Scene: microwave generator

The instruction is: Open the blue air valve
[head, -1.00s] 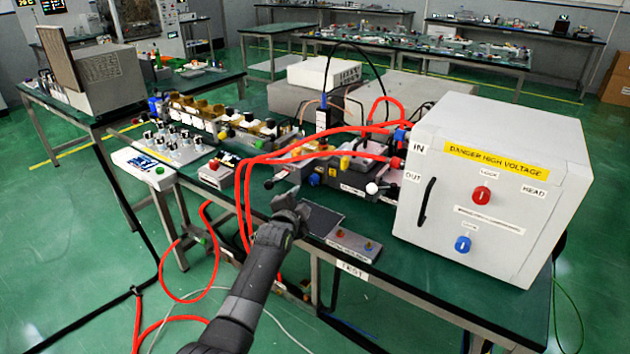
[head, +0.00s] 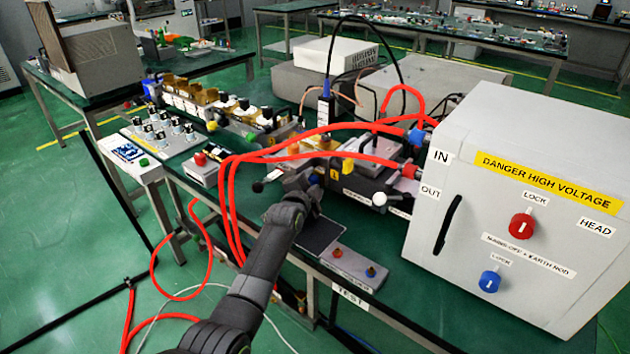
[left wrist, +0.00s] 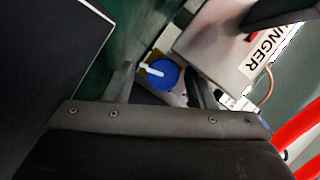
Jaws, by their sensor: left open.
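A round blue knob with a white pointer bar, which looks like the blue air valve (left wrist: 163,74), shows in the left wrist view on a yellowish plate. It lies between and beyond the two fingers of my left gripper (left wrist: 157,84), which is open and apparently empty. In the head view my left gripper (head: 303,182) is over the bench, at the dark equipment left of the white cabinet, and hides most of what is behind it. I cannot tell whether the fingers touch the knob. My right gripper is not in view.
The white high-voltage cabinet (head: 520,200) stands at right with a red knob (head: 522,226) and another blue knob (head: 489,282). Red hoses (head: 228,190) loop close left of my arm. A dark flat pad (head: 318,235) and small button panel (head: 352,268) lie nearby.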

